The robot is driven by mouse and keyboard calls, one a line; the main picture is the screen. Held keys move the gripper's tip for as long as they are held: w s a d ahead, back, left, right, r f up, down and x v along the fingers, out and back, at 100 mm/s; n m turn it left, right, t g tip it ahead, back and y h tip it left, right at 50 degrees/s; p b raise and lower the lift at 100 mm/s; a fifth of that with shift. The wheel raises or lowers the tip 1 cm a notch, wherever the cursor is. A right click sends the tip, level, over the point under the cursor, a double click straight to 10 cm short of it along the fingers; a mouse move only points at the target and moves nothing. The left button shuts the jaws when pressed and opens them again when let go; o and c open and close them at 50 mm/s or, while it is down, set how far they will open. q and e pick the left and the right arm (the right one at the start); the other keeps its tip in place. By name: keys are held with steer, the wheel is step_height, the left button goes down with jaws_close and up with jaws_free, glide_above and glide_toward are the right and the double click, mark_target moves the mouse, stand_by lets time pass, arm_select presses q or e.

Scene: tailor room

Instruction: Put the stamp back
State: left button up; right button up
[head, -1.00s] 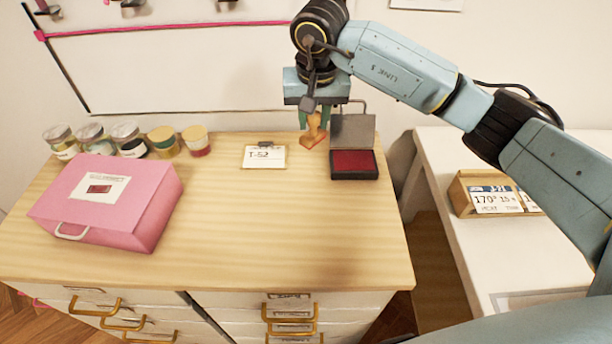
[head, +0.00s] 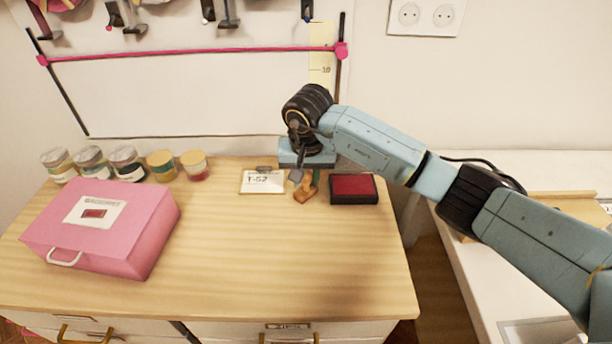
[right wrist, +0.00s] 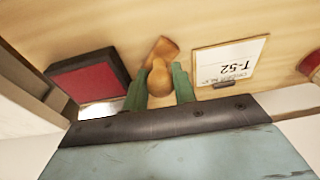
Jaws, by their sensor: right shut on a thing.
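The wooden stamp (head: 304,196) is at the back of the wooden cabinet top, between the T-52 card and the ink pad. My right gripper (head: 306,183) is shut on it from behind. In the right wrist view the green fingers (right wrist: 160,90) close on both sides of the stamp's rounded handle (right wrist: 159,76). The stamp's base is at or very near the wood; I cannot tell whether it touches. The ink pad (head: 354,189), red in a black case, lies just right of the stamp. My left gripper is not in view.
The T-52 card (head: 262,182) lies left of the stamp. A pink case (head: 105,225) and several jars (head: 160,165) stand on the left of the cabinet top (head: 270,260). Its front middle is clear. A white table (head: 480,265) is on the right.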

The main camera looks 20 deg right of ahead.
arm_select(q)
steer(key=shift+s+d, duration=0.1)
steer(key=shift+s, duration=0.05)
arm_select(e)
steer(key=shift+f, duration=0.15)
steer(key=o, duration=1)
steer(key=shift+r, duration=0.3)
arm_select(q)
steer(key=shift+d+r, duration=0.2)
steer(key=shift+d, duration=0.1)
arm_select(e)
step_height(320, 180, up, 12)
steer(key=s, duration=0.1)
steer(key=shift+s+a+f, duration=0.15)
steer(key=shift+s, duration=0.25)
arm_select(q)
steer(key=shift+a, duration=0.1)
